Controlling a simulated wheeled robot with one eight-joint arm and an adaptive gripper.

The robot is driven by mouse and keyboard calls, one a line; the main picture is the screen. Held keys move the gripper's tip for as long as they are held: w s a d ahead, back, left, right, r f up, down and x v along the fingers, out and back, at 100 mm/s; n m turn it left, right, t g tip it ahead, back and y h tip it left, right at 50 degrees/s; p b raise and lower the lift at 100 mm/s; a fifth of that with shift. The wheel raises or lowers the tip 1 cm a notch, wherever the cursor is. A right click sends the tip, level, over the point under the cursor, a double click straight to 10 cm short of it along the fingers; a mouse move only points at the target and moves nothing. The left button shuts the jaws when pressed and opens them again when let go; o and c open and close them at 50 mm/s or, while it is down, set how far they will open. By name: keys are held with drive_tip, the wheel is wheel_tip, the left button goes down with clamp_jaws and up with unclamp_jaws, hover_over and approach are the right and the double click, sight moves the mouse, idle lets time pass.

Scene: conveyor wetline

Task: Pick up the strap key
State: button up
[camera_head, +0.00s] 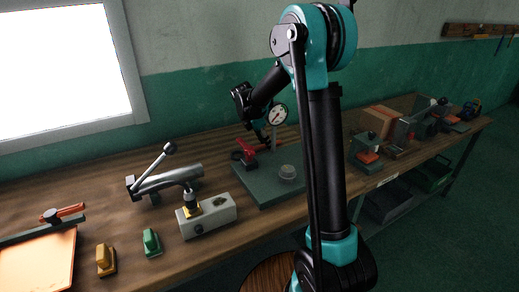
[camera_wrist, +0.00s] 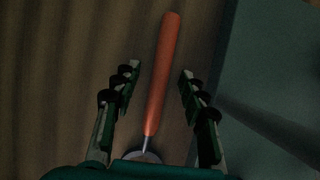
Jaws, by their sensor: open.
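An orange-handled tool (camera_wrist: 162,75), which looks like the strap key, shows in the wrist view. Its long handle runs up the picture, and its thin metal shank ends at a pale rounded part at the bottom, partly cut off by my gripper's body. My gripper (camera_wrist: 157,78) is open, with one dark green finger on each side of the handle and a gap on both sides. I cannot tell how far above the tool the fingertips are. In the head view my gripper (camera_head: 262,130) is small, over the back of the bench, and I cannot make out the tool under it.
A green plate (camera_head: 268,190) carries a dial gauge (camera_head: 278,114), a red-handled part (camera_head: 244,150) and a round grey piece. A grey block (camera_head: 207,216) and a pipe with a lever (camera_head: 168,179) stand to its left. An orange tray (camera_head: 38,265) lies at far left.

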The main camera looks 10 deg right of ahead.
drive_tip(key=shift+c, duration=0.4)
clamp_jaws()
drive_tip(key=shift+r, duration=0.1)
